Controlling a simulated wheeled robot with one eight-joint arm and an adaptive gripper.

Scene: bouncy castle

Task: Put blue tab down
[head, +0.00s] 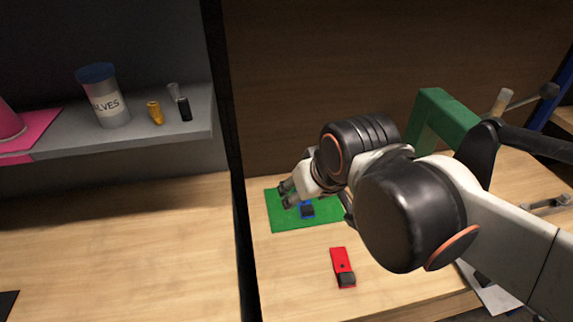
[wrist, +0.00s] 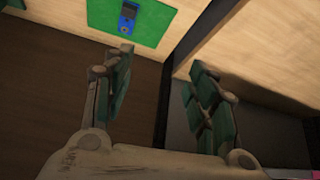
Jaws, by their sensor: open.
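The blue tab (head: 307,209), with a dark end, lies on a green mat (head: 285,221) on the wooden table in the head view. In the wrist view the blue tab (wrist: 128,15) lies on the green mat (wrist: 155,22) near the top edge. My gripper (head: 285,195) is at the mat's left part in the head view, to the left of the tab. In the wrist view my gripper (wrist: 162,62) has its two fingers spread with nothing between them, and the tab is beyond them, apart. My arm covers the mat's right part in the head view.
A red tab (head: 341,264) with a dark end lies in front of the mat. A grey shelf (head: 60,150) on the left holds a labelled jar (head: 108,100) and small bottles. A dark upright divider (head: 232,150) stands left of the mat. A green frame (head: 432,112) stands at right.

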